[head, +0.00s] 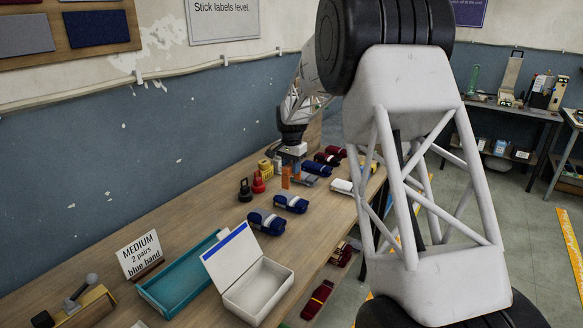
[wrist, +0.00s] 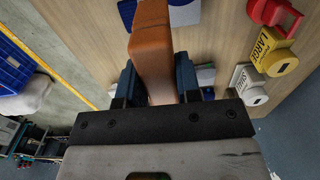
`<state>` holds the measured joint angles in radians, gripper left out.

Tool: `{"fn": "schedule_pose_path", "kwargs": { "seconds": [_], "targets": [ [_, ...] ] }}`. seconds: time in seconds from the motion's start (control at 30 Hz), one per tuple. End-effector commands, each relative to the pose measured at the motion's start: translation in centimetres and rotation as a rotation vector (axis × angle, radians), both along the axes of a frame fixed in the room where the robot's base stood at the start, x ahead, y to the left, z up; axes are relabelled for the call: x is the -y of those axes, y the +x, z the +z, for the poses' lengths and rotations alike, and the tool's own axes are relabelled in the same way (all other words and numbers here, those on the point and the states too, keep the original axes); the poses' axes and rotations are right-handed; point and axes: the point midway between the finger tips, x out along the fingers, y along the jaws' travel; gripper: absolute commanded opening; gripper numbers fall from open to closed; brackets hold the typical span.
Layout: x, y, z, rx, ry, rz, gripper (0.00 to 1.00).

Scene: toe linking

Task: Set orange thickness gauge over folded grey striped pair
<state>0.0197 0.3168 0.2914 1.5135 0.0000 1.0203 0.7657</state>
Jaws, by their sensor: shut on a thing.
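The orange thickness gauge (wrist: 152,48) is held between the two blue fingers of my gripper (wrist: 157,82) in the wrist view. In the head view my gripper (head: 292,153) is low over the far part of the bench, and upright orange parts (head: 286,178) show just below it. A folded grey-blue pair (head: 318,169) lies close to the right of the gauge. I cannot make out its stripes or whether the gauge touches it. The gauge's far end is partly hidden by the gripper.
Red (head: 258,182), yellow and black labelled weights stand left of the gripper. Dark blue folded pairs (head: 291,203) lie nearer, and dark red ones (head: 326,159) lie behind. An open white box (head: 258,291) and a teal tray (head: 180,282) occupy the near bench.

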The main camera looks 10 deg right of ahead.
Motion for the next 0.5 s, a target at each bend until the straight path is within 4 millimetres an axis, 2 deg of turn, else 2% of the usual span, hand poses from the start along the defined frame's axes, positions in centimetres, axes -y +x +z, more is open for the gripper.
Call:
{"fn": "schedule_pose_path", "kwargs": {
  "seconds": [0.5],
  "targets": [
    [0.0,0.0,3.1,0.001,0.0,0.0,0.04]
  ]
}}
